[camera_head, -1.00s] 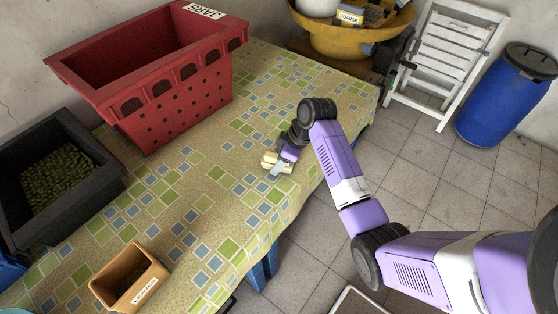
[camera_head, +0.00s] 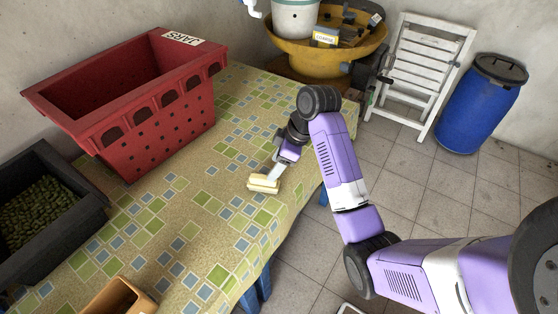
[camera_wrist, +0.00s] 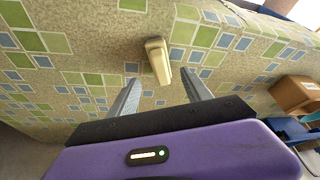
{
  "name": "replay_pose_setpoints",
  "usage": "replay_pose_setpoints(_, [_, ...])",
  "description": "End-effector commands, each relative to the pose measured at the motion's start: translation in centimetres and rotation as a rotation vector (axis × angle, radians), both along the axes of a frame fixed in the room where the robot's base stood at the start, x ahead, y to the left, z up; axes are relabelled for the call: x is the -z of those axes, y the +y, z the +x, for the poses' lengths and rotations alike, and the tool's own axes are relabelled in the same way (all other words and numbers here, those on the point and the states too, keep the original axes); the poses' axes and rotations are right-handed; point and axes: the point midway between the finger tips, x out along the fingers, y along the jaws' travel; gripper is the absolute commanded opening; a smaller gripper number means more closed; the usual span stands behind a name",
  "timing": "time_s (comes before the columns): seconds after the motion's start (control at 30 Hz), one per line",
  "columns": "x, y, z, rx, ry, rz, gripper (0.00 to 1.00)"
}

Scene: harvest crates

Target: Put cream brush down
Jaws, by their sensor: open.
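The cream brush (camera_head: 263,184) lies on the patterned tablecloth near the table's right edge. My gripper (camera_head: 275,173) is open and close to it. In the wrist view the brush (camera_wrist: 157,60) lies ahead of the two spread fingers (camera_wrist: 163,84), with its near end between their tips in the picture. Nothing is held between the fingers. Whether a finger still touches the brush cannot be told.
A red crate labelled JARS (camera_head: 211,117) and a dark crate of green produce (camera_head: 72,221) stand on the table (camera_head: 185,225). An orange-brown box (camera_head: 144,301) is at the front. A yellow tub (camera_head: 330,61), white folding chair (camera_head: 423,72) and blue barrel (camera_head: 478,112) stand beyond.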

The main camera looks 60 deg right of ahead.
Motion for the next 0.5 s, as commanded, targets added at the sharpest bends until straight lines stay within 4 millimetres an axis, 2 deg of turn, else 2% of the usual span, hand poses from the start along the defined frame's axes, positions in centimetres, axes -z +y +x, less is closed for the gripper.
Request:
replay_pose_setpoints(0.2, [-1.7,-0.3,-0.7,0.001,-0.001,0.001,0.57])
replay_pose_setpoints(0.5, [-1.9,-0.3,-0.8,0.001,0.001,0.001,0.57])
